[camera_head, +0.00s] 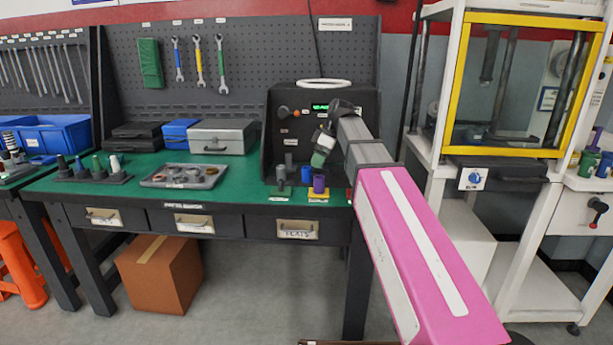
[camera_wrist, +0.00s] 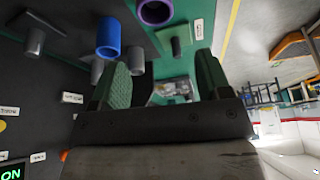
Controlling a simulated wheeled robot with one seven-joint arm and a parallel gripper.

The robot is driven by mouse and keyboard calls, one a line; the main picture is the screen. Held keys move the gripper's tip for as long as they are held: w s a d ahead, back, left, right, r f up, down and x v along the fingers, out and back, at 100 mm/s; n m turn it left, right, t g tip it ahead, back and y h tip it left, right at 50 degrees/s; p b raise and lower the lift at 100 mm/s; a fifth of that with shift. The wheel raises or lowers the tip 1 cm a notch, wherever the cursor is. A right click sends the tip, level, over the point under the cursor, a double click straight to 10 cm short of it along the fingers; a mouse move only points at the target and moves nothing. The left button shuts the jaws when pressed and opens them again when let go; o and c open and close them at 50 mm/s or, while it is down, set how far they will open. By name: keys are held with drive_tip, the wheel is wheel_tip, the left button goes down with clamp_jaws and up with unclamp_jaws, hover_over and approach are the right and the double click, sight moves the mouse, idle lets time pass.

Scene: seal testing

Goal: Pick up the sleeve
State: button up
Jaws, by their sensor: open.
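Two hollow sleeves stand by the black test unit at the bench's right end. The blue sleeve (camera_head: 305,174) also shows in the wrist view (camera_wrist: 109,40), with its open end visible. The purple sleeve (camera_head: 319,184) sits in front of it on a yellow base; its round rim shows at the top of the wrist view (camera_wrist: 155,12). My gripper (camera_head: 322,152) is above and behind the sleeves. In the wrist view its two green-padded fingers (camera_wrist: 163,82) are apart, with no sleeve between them. The pictures do not show which sleeve is meant.
The black test unit (camera_head: 283,113) with a lit display stands close behind. A grey post on a green plate (camera_head: 282,191) is left of the sleeves. A parts tray (camera_head: 150,181) and a rack of small plugs (camera_head: 70,178) lie further left. Green bench top is bare between tray and unit.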

drive_tip(key=w+m, duration=0.1)
drive_tip(key=m, duration=2.8)
approach(305, 172)
drive_tip(key=f+m, duration=0.2)
drive_tip(key=m, duration=0.1)
drive_tip(key=w+a+f+m, duration=0.1)
drive_tip(key=m, duration=0.2)
drive_tip(key=a+f+m+t, duration=0.1)
drive_tip(key=f+m, duration=0.1)
drive_tip(key=m, duration=0.1)
drive_tip(key=shift+w+f+m+h, duration=0.3)
drive_tip(key=shift+m, duration=0.1)
drive_tip(key=shift+w+x, duration=0.1)
drive_tip(key=shift+x, duration=1.25)
drive_tip(key=shift+w+x, duration=0.15)
drive_tip(key=shift+x, duration=1.15)
drive_tip(key=shift+a+r, duration=0.1)
drive_tip(key=c, duration=1.1)
drive_tip(key=shift+c, duration=0.2)
